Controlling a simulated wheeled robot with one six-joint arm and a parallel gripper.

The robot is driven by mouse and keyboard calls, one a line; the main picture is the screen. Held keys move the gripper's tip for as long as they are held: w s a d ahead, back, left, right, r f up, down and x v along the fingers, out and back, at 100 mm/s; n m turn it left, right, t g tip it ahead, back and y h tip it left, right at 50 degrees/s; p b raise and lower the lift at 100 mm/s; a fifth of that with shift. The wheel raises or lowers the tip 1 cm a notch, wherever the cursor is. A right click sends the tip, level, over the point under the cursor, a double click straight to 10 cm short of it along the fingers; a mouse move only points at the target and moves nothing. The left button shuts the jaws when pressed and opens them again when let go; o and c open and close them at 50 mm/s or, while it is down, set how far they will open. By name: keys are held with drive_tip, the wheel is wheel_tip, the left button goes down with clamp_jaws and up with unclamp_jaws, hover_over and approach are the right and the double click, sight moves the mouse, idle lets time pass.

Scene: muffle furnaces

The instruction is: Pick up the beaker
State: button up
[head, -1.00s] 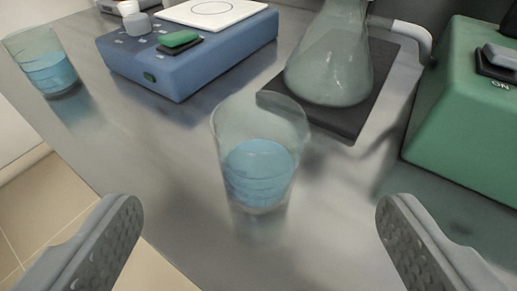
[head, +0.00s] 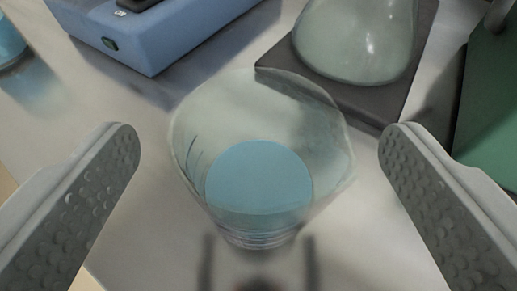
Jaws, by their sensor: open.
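A clear glass beaker (head: 258,190) with blue liquid stands upright on the grey bench, in the middle of the head view. I look down into its open rim. My gripper (head: 258,140) is open, with one grey studded finger on the left and the other on the right. The beaker is between the fingers in the picture, with a gap on both sides, and neither finger touches it. Finger shadows fall on the bench just below the beaker.
A conical flask (head: 358,38) stands on a dark plate (head: 425,40) close behind the beaker to the right. A blue device (head: 160,40) is at the upper left. A green device (head: 490,110) is at the right edge. Another blue-liquid beaker (head: 10,42) is cut off at the left.

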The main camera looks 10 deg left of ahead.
sight(259, 94)
drive_tip(key=shift+x, duration=2.6)
drive_tip(key=shift+c, duration=0.2)
drive_tip(key=c, duration=1.6)
drive_tip(key=shift+o, duration=0.2)
